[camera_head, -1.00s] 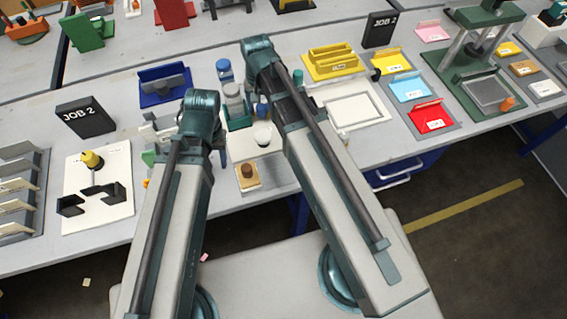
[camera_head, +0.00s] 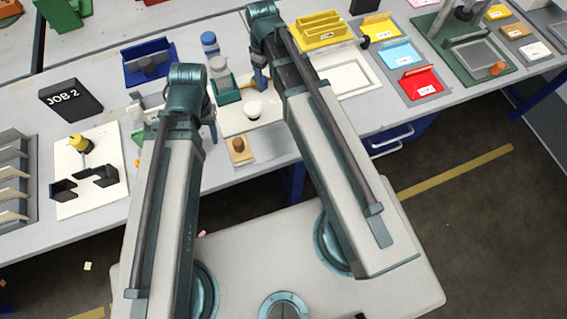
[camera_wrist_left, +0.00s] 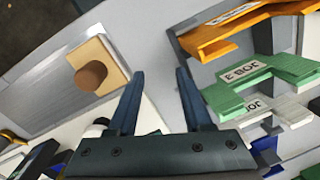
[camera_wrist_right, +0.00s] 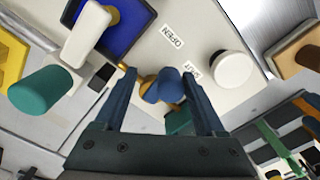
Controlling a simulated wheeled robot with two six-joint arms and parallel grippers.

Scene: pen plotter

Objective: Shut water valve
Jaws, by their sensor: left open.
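In the right wrist view, a blue knob-like piece (camera_wrist_right: 165,85) with orange-brown parts beside it stands by the printed labels OPEN (camera_wrist_right: 173,36) and SHUT (camera_wrist_right: 190,68). It looks like the water valve's handle. My right gripper (camera_wrist_right: 159,74) is open, with the blue piece between or just beyond its fingers. I cannot tell whether a finger touches it. My left gripper (camera_wrist_left: 160,71) is open and empty near a tan block with a brown knob (camera_wrist_left: 91,76).
A white round knob (camera_wrist_right: 232,69) stands right of the labels. A teal cylinder (camera_wrist_right: 40,91) and a blue tray (camera_wrist_right: 132,12) are to the left. Green labelled pieces (camera_wrist_left: 240,102) are near my left fingers. A black JOB 2 sign (camera_head: 70,98) stands on the left.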

